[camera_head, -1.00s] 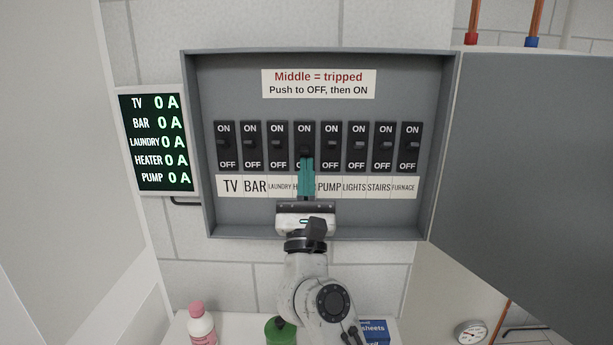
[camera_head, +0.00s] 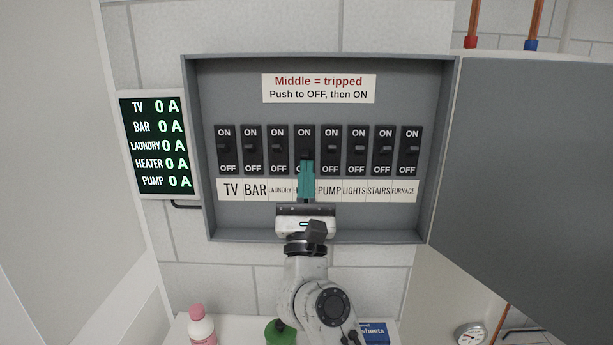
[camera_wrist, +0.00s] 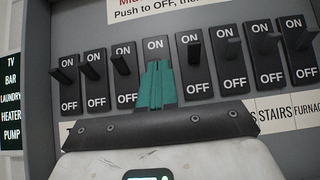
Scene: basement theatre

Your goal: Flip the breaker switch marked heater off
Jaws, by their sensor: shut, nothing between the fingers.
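The grey breaker panel (camera_head: 322,226) is open on the wall, with a row of black breaker switches between ON and OFF marks. The heater switch (camera_head: 304,136) is fourth from the left; its label is mostly covered by my fingers. My gripper (camera_head: 306,163), with teal fingers, is shut and empty, with its tips over the middle of that switch. In the wrist view the teal fingertips (camera_wrist: 157,68) lie just below the ON mark of the fourth switch (camera_wrist: 155,45) and hide its lever and OFF mark. I cannot tell whether they touch the lever.
The laundry switch (camera_head: 277,148) and pump switch (camera_head: 331,148) stand close on either side. The panel door (camera_head: 530,170) hangs open at right. A current display (camera_head: 157,143) at left reads 0 A on every line. A bottle (camera_head: 202,328) and a green container (camera_head: 279,333) stand below.

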